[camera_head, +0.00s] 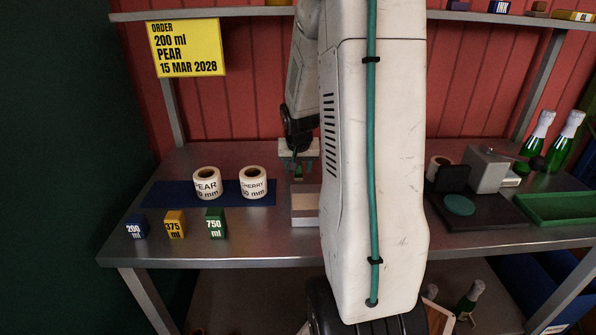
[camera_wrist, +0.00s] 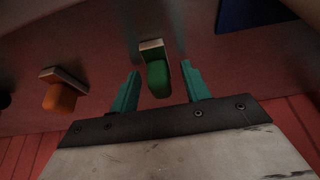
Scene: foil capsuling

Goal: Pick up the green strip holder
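The green strip holder (camera_wrist: 158,78) shows in the wrist view as a rounded green block with a pale plate at its far end. It lies between the two teal fingers of my gripper (camera_wrist: 160,88), with a visible gap on each side. My gripper is open. In the head view my gripper (camera_head: 298,158) is low over the back of the bench, left of my arm. A small bit of green shows below the fingers there, too small to make out well.
An orange holder (camera_wrist: 62,92) stands left of the green one in the wrist view. On the bench are a PEAR roll (camera_head: 206,184), a CHERRY roll (camera_head: 254,182), a blue cube (camera_head: 136,227), a yellow cube (camera_head: 175,224), a green cube (camera_head: 215,223) and an open box (camera_head: 305,217).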

